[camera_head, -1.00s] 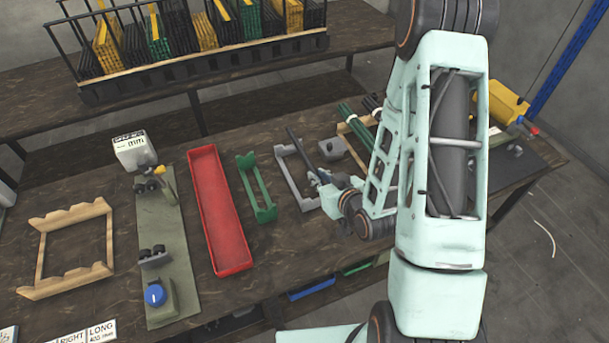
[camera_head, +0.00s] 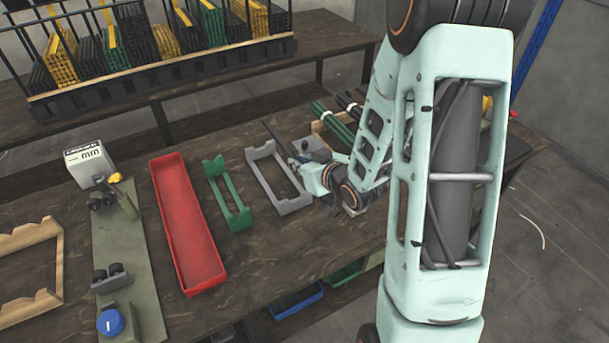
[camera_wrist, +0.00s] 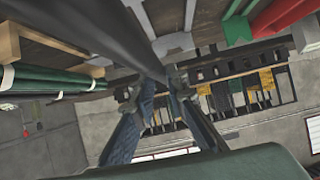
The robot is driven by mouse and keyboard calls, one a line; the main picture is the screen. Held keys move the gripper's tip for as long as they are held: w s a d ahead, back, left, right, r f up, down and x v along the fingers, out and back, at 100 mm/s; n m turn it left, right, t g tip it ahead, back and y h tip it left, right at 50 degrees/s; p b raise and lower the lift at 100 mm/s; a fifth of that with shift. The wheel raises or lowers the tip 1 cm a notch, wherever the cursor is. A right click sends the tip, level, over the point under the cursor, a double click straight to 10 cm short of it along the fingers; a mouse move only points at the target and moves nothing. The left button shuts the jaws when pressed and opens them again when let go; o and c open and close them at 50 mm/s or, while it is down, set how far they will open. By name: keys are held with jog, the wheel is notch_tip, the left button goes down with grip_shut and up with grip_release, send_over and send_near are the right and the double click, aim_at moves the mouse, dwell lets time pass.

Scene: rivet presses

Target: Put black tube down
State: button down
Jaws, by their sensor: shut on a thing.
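The black tube (camera_head: 279,138) is held tilted in my gripper (camera_head: 304,162), beside and partly across the grey cradle (camera_head: 292,204) in the head view. Whether it touches the cradle cannot be told. In the wrist view the black tube (camera_wrist: 110,40) runs large from the upper left to the fingertips of my gripper (camera_wrist: 162,88), which are shut on it. The grey cradle also shows behind the tube in the wrist view (camera_wrist: 172,43). The far part of the tube is cut off by the wrist picture's edge.
A green cradle (camera_head: 219,198) and a red tray (camera_head: 187,225) lie left of the grey cradle. Dark green tubes (camera_head: 333,125) rest on a wooden rack at the right, close to my arm. A fixture with a blue knob (camera_head: 110,322) stands at left.

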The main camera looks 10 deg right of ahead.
jog(key=w+f+b, duration=0.1)
jog(key=w+f, duration=0.1)
jog(key=w+d+f+b, duration=0.1)
jog(key=w+f, duration=0.1)
jog(key=w+d+f, duration=0.1)
jog(key=w+f, duration=0.1)
jog(key=shift+w+d+f+b, duration=0.25)
jog(key=shift+w+f+b, duration=0.05)
jog(key=shift+w+b, duration=0.1)
jog(key=shift+w+d+f+b, duration=0.15)
jog(key=shift+f+b, duration=0.45)
jog(key=shift+f, duration=0.3)
jog(key=shift+w+a+f+b, duration=0.1)
jog(key=shift+f+b, duration=0.45)
jog(key=shift+f, duration=0.35)
jog(key=shift+f, duration=0.15)
jog(key=c, duration=2.2)
grip_release()
